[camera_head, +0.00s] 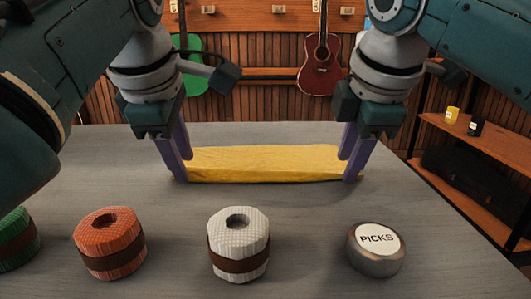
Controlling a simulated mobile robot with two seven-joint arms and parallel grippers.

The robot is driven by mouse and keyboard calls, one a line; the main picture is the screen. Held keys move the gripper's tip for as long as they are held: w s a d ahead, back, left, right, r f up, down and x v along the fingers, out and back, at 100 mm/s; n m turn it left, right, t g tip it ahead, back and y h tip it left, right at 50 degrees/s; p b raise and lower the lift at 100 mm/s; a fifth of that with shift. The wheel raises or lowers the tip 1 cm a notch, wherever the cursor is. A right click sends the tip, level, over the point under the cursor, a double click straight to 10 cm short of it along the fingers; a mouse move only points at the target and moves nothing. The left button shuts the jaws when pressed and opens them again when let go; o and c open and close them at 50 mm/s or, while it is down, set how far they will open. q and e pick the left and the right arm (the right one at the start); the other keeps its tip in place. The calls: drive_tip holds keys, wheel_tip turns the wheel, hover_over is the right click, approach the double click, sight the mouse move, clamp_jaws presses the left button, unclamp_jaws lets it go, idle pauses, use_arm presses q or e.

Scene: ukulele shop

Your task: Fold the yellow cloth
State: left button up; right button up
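The yellow cloth (265,163) lies as a long, narrow strip across the middle of the grey table. Its front side shows as a low, thick edge, and its top is slightly wrinkled. My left gripper (181,168) is at the cloth's left end, pointing down, with its purple fingers apart. My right gripper (347,170) is at the right end, also pointing down with its fingers apart. The fingers overlap the cloth's ends in this view; I cannot tell whether they touch it.
On the table's (300,215) near side stand a green roll (16,240), an orange roll (110,243), a white roll (239,244) and a round PICKS tin (376,248). Bare tabletop lies between them and the cloth. A wooden shelf (470,140) stands at right.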

use_arm(q)
drive_tip(key=shift+o, duration=1.2)
use_arm(e)
drive_tip(key=shift+o, duration=1.3)
use_arm(q)
drive_tip(key=shift+s+r, duration=0.1)
drive_tip(key=shift+r, duration=0.15)
use_arm(e)
drive_tip(key=shift+s+r, duration=0.1)
drive_tip(key=shift+r, duration=0.15)
use_arm(q)
drive_tip(key=s+v, duration=0.1)
drive_tip(key=v, duration=0.9)
drive_tip(key=shift+s+f, duration=0.25)
drive_tip(key=shift+f, duration=0.1)
use_arm(e)
drive_tip(key=s+v, duration=0.1)
drive_tip(key=v, duration=0.9)
drive_tip(key=shift+s+f, duration=0.25)
